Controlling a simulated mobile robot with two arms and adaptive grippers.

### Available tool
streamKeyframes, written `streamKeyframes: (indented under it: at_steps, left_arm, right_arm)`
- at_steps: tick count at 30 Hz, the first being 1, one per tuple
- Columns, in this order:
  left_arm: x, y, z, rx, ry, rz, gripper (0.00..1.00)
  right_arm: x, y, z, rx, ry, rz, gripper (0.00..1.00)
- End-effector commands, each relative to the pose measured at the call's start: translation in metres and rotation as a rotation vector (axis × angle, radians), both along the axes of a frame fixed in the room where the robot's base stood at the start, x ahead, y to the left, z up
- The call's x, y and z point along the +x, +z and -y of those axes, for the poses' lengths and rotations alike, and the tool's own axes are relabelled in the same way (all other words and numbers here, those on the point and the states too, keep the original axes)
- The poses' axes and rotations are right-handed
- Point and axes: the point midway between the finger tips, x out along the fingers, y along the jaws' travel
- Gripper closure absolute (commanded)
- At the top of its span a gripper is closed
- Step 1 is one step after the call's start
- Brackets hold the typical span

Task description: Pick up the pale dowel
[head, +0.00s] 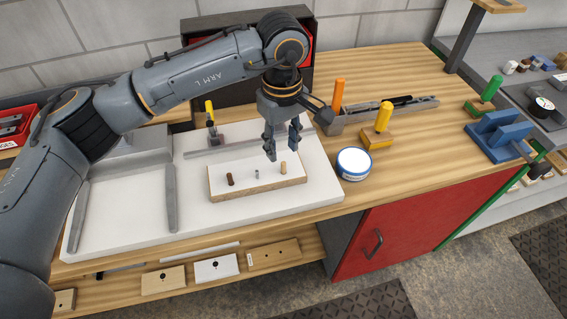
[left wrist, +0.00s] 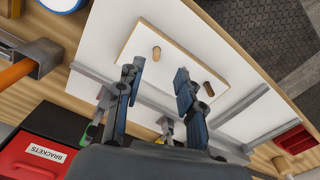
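The pale dowel (head: 283,167) stands upright in the right part of a white-topped board (head: 257,195). A short metal pin (head: 257,174) and a dark brown dowel (head: 230,179) stand to its left in the same board. My left gripper (head: 283,148) is open and empty, pointing down above and behind the board, near the pale dowel. In the left wrist view the pale dowel (left wrist: 156,53) shows beyond the fingertips, between their lines, and the dark dowel (left wrist: 208,88) lies to the right. I cannot make out the metal pin there. My right gripper is not in view.
The board lies on a white panel (head: 110,230). A yellow-handled clamp (head: 210,113) stands behind it. A round blue-and-white tin (head: 354,163) is to the right, with an orange-handled tool (head: 338,98) behind. A lower shelf holds several drilled plates (head: 215,268).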

Motion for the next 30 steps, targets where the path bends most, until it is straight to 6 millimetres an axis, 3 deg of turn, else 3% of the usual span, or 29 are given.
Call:
streamKeyframes:
  at_steps: [5,12,18,26,30]
  left_arm:
    - [0.000,-0.017,0.000,-0.001,0.001,0.000,0.63]
    - [0.001,-0.041,0.002,0.001,0.002,-0.006,0.63]
    - [0.002,-0.067,0.002,0.000,0.002,-0.002,0.63]
    - [0.003,-0.071,0.002,-0.001,0.001,0.001,0.63]
    - [0.003,-0.071,0.002,-0.001,0.001,0.001,0.85]
  right_arm:
    - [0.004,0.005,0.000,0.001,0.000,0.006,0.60]
    - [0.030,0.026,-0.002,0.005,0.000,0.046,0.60]
    - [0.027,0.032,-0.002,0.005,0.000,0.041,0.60]
    - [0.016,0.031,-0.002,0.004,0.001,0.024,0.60]
    - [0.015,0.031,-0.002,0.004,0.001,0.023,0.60]
